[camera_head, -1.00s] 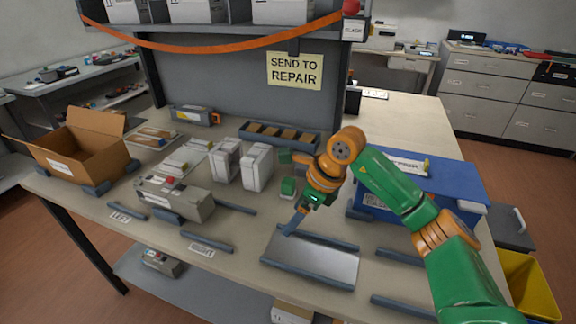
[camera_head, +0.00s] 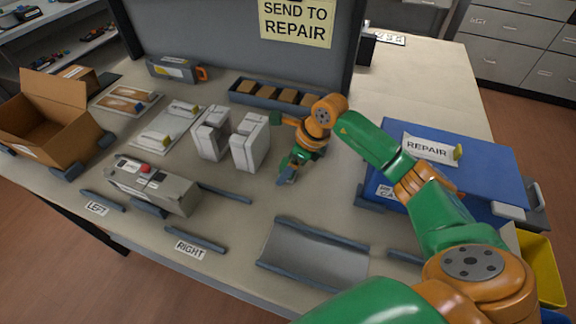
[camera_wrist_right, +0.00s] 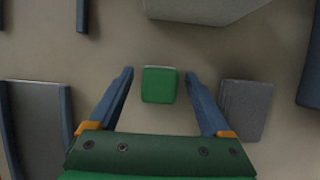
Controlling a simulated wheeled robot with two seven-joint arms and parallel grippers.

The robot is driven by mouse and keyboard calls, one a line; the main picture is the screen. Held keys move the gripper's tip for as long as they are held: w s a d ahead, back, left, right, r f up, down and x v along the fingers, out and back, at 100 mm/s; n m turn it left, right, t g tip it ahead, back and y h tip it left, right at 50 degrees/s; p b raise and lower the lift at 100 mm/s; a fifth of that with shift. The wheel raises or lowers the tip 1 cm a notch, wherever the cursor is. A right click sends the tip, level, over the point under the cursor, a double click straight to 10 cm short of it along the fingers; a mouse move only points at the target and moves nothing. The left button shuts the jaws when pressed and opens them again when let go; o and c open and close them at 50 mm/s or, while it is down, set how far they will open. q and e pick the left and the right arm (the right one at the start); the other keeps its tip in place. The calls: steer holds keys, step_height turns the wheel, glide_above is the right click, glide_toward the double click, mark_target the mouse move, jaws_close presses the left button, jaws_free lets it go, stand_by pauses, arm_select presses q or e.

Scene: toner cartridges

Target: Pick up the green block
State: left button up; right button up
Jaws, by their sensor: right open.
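The green block (camera_wrist_right: 159,87) is a small box with rounded edges on the beige bench top. In the right wrist view it lies between the two blue fingers of my right gripper (camera_wrist_right: 160,74), with a gap on each side. The fingers are spread wide and hold nothing. In the head view my right gripper (camera_head: 287,177) points down at the bench, right of two white cartridges (camera_head: 231,139). There I cannot pick out the block for sure, as the gripper and wrist cover that spot. My left gripper is not in view.
A grey block (camera_wrist_right: 245,108) sits just right of the right finger. A blue box labelled REPAIR (camera_head: 470,170) stands right of my arm. A grey tray (camera_head: 312,256) lies in front. A divided caddy (camera_head: 240,97) is behind. A grey device (camera_head: 150,188) stands left.

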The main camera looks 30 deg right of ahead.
mark_target(286, 161)
steer(key=shift+r, duration=0.1)
steer(key=c, duration=0.9)
jaws_close()
steer(key=shift+w+r+b, duration=0.1)
steer(key=shift+r+b, duration=0.75)
steer(key=shift+r, duration=0.55)
steer(key=s+a+r+b, duration=0.1)
steer(key=s+a+r, duration=0.6)
steer(key=s+r, duration=0.3)
steer(key=shift+s+b, duration=0.4)
steer(key=shift+s, duration=0.8)
steer(key=shift+r, duration=0.1)
